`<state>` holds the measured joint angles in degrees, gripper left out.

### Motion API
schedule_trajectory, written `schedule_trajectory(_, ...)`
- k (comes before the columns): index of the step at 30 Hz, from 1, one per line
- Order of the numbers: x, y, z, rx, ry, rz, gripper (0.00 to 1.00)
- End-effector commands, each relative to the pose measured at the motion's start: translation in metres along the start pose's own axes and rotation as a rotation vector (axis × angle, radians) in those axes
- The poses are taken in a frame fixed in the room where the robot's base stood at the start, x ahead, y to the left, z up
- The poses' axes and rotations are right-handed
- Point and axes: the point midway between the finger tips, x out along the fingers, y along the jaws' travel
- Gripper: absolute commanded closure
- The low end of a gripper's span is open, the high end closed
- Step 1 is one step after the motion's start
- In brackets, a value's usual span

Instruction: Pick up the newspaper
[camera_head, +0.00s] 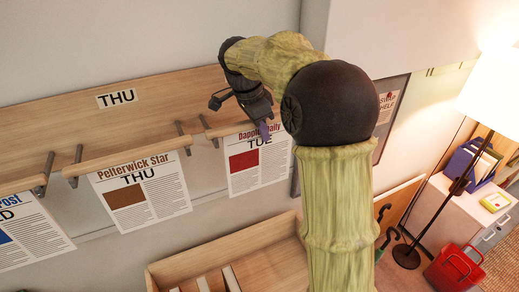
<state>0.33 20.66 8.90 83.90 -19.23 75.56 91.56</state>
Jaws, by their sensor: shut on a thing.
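Newspapers hang from wooden sticks on a wall rack. The middle one, the Pelterwick Star (140,194), is marked THU, with a brown picture. To its right hangs the Dapple Daily (258,160), marked TUE, with a red picture. At the left edge is a partly cut-off paper (28,236) with a blue picture. My gripper (265,130) reaches down from above to the top of the Dapple Daily and is shut on it at its stick. The exact grip is small and partly hidden, and my arm covers the area to the right.
A THU sign (116,98) is on the wooden backboard (60,112). Below is a wooden bin (200,256) with upright dividers. At right stand a floor lamp (495,95), a white cabinet (478,207) with a blue file holder (470,165), and a red basket (455,270).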

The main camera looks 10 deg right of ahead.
Motion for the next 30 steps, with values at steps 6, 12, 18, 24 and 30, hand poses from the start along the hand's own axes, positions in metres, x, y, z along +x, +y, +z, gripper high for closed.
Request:
schedule_trajectory(6, -0.002, 0.000, -0.001, 0.001, 0.000, -0.001, 1.00)
schedule_trajectory(12, -0.013, -0.001, -0.004, 0.001, 0.002, -0.004, 1.00)
schedule_trajectory(18, -0.046, -0.002, -0.013, 0.002, 0.001, -0.006, 1.00)
schedule_trajectory(24, -0.087, -0.001, -0.024, 0.002, 0.001, -0.006, 1.00)
schedule_trajectory(30, -0.127, -0.001, -0.035, 0.001, 0.001, -0.004, 1.00)
